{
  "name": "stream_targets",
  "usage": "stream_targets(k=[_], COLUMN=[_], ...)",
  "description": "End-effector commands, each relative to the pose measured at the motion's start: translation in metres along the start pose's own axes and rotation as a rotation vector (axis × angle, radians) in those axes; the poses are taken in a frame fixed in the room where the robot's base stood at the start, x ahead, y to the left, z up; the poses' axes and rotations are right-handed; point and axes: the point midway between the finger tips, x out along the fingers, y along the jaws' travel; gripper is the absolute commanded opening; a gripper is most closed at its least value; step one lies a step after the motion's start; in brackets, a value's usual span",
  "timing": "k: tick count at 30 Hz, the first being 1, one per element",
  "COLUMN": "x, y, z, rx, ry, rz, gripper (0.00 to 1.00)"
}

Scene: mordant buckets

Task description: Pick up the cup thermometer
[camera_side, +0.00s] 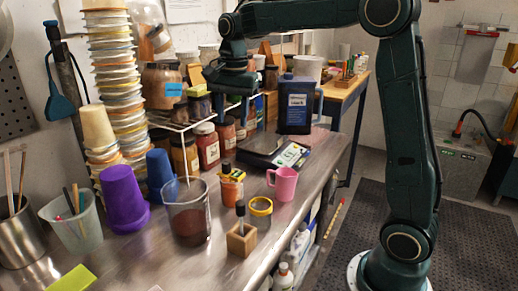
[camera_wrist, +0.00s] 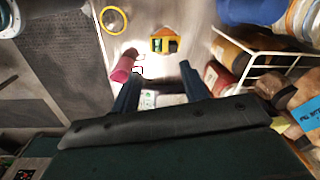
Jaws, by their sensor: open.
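I cannot pick out a clear cup thermometer. A pink mug (camera_side: 285,185) stands on the metal bench; it also shows in the wrist view (camera_wrist: 124,66), left of the fingers. A small wooden block (camera_side: 242,240) holds an upright dark-topped item (camera_side: 240,210). A clear beaker (camera_side: 189,222) with dark reddish contents has a thin rod leaning in it. My gripper (camera_wrist: 158,84) is open and empty, pointing down. In the side view it is high over the back of the bench, with its fingers partly hidden, well behind the mug and the block.
A white wire rack, jars and a tall cup stack crowd the left. The bench's right edge is close to the mug.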

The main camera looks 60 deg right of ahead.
Motion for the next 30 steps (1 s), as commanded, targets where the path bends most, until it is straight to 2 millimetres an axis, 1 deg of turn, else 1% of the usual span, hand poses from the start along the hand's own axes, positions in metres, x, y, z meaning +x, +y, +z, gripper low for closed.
stream_targets(k=[1,3,9,14,18,22,26,30], x=[0.007,0.014,0.029,0.033,0.033,0.038,0.05,0.07], y=[-0.008,-0.017,-0.031,-0.034,-0.034,-0.034,-0.032,-0.031], z=[-0.007,-0.016,-0.03,-0.034,-0.034,-0.034,-0.033,-0.032], rx=[0.048,0.11,0.228,0.258,0.259,0.258,0.257,0.257], ry=[-0.007,-0.013,-0.022,-0.024,-0.024,-0.025,-0.025,-0.025], rz=[0.018,0.034,0.069,0.078,0.078,0.079,0.08,0.08], gripper=[0.45,0.45,0.45,0.45,0.45,0.45,0.45,0.45])
